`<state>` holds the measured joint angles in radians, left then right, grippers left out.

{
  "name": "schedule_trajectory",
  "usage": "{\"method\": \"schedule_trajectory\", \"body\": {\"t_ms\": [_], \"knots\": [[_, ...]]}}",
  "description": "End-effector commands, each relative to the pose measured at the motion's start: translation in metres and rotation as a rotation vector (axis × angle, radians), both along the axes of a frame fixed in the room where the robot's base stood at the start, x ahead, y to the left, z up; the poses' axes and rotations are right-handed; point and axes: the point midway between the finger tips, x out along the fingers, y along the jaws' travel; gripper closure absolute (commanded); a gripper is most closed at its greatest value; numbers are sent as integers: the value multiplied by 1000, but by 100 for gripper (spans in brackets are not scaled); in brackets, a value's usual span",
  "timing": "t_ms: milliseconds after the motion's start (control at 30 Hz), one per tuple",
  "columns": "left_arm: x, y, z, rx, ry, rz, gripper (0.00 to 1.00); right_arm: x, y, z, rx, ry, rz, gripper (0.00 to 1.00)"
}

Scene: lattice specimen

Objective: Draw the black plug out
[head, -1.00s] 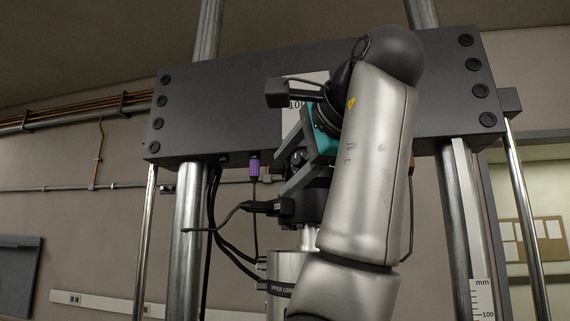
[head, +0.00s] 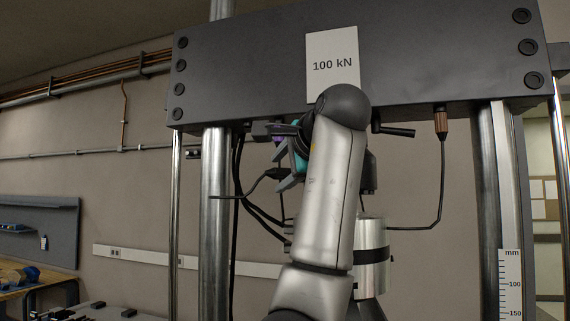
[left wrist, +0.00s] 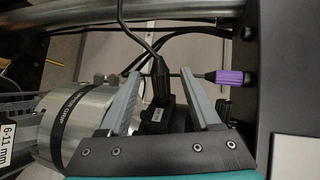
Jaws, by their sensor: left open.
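The black plug (left wrist: 161,84) has a black cable leaving its outer end and sits in a black block (left wrist: 166,118) with a small label. In the head view the plug (head: 276,174) shows beside my fingers, under the dark crosshead (head: 240,75). My left gripper (left wrist: 162,76) is open, with one finger on each side of the plug and visible gaps between. In the head view my left gripper (head: 276,158) is partly hidden by my own arm. My right gripper is not in view.
A purple plug (left wrist: 232,77) on a thin cable is just beyond the right finger. A steel cylinder (left wrist: 80,125) is close on the left. A brown plug (head: 441,123) hangs under the crosshead at right. Loose cables (head: 240,180) hang at left.

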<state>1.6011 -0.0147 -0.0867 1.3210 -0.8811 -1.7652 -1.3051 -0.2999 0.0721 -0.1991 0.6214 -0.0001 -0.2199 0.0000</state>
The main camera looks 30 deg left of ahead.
Motion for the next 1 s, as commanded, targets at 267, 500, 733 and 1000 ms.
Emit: {"method": "schedule_trajectory", "body": {"t_ms": [267,500,733,1000], "knots": [[0,0,0,0,0,0,48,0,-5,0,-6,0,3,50],[0,0,0,0,0,0,75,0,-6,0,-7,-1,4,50],[0,0,0,-1,1,0,100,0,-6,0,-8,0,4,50],[0,0,0,-1,1,1,78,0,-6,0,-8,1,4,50]]}}
